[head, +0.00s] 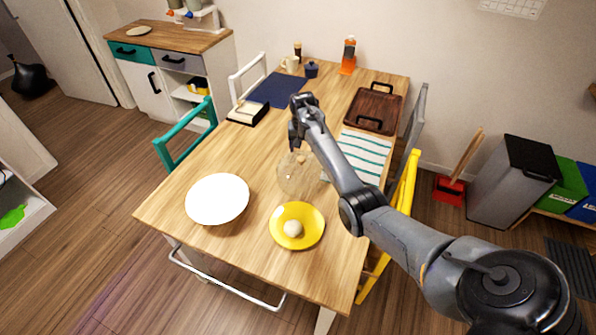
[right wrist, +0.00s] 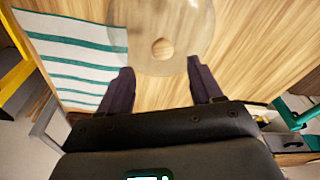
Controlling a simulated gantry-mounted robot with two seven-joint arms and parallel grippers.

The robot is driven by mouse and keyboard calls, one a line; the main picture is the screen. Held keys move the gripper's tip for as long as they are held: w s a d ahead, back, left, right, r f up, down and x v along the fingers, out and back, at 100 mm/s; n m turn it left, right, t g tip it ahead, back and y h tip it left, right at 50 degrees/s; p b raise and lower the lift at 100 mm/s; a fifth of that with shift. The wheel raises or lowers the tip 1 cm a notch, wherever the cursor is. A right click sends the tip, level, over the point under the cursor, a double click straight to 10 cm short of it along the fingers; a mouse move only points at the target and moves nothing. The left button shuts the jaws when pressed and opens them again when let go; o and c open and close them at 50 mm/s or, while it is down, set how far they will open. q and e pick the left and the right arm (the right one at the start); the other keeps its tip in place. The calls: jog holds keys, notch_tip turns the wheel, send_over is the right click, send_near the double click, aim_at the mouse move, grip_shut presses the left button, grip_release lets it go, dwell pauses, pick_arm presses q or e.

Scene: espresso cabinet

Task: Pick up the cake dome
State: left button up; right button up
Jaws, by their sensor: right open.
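The cake dome (head: 290,180) is clear glass and stands on the wooden table, partly behind my right gripper and forearm in the head view. In the right wrist view the dome (right wrist: 140,50) shows from above as a faint round outline, with its knob (right wrist: 162,48) lying between the lines of my fingers. My right gripper (head: 295,140) is open and empty, pointing down above the dome. The wrist view shows its two fingertips (right wrist: 157,75) spread apart at the near edge of the dome. I cannot tell whether they touch the glass. My left gripper is not in view.
A white plate (head: 217,198) and a yellow plate (head: 283,237) with a pale round item (head: 293,228) stand at the table's near end. A striped cloth (head: 365,152) lies to the right. A brown tray (head: 372,108), a blue mat (head: 272,91) and several containers are farther back.

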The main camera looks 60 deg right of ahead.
aim_at(301, 158)
jog(key=shift+w+d+f+b, duration=0.15)
jog(key=shift+f+b, duration=0.1)
jog(key=shift+f, duration=0.75)
jog(key=shift+w+d+f+b, duration=0.1)
jog(key=shift+f+b, duration=0.15)
jog(key=shift+f, duration=0.75)
jog(key=shift+w+d+f+b, duration=0.15)
jog(key=shift+f+b, duration=0.1)
jog(key=shift+f, duration=0.75)
jog(key=c, duration=0.4)
grip_shut()
